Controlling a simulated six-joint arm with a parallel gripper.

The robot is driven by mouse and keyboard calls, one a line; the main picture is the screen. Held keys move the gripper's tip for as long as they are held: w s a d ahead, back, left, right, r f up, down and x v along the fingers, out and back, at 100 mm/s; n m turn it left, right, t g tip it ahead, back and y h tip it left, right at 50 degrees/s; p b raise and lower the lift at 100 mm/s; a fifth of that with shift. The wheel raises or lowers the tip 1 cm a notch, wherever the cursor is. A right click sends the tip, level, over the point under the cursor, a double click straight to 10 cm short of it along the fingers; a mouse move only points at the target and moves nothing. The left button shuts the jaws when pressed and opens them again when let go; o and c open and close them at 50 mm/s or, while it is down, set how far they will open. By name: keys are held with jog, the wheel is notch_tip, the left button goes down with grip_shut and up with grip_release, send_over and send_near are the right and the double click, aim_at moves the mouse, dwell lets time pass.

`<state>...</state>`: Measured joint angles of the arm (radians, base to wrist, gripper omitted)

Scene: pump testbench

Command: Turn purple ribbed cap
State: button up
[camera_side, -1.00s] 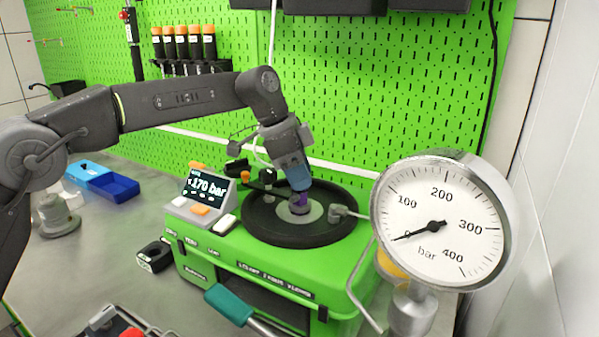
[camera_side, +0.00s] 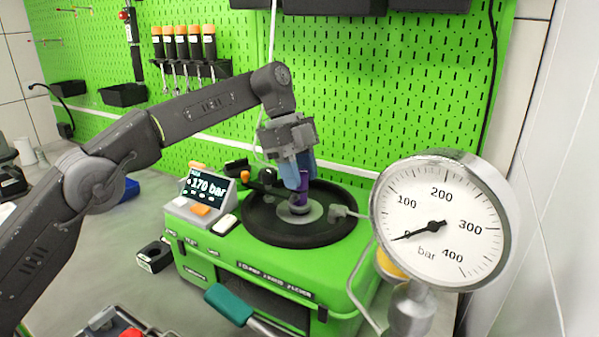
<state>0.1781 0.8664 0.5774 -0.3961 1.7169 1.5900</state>
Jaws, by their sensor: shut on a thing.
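The purple ribbed cap (camera_side: 302,195) stands upright at the middle of the round black dish on the green test bench. A small grey metal fitting (camera_side: 299,209) shows just below it. My gripper (camera_side: 297,180) points down from above with its blue fingers shut on the cap. The fingers hide part of the cap's upper side. I cannot tell whether the cap's lower end touches the fitting, and its ribs are too small to make out.
A display (camera_side: 203,188) on the green bench (camera_side: 240,262) reads 170 bar. A large gauge (camera_side: 440,222) stands close by at the right, its needle near zero. The black dish (camera_side: 258,225) has a small grey fitting (camera_side: 340,212) at its right. A green pegboard (camera_side: 380,90) stands behind.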

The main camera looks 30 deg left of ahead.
jog(key=shift+r+m, duration=0.1)
jog(key=shift+m, duration=0.3)
jog(key=o, duration=0.9)
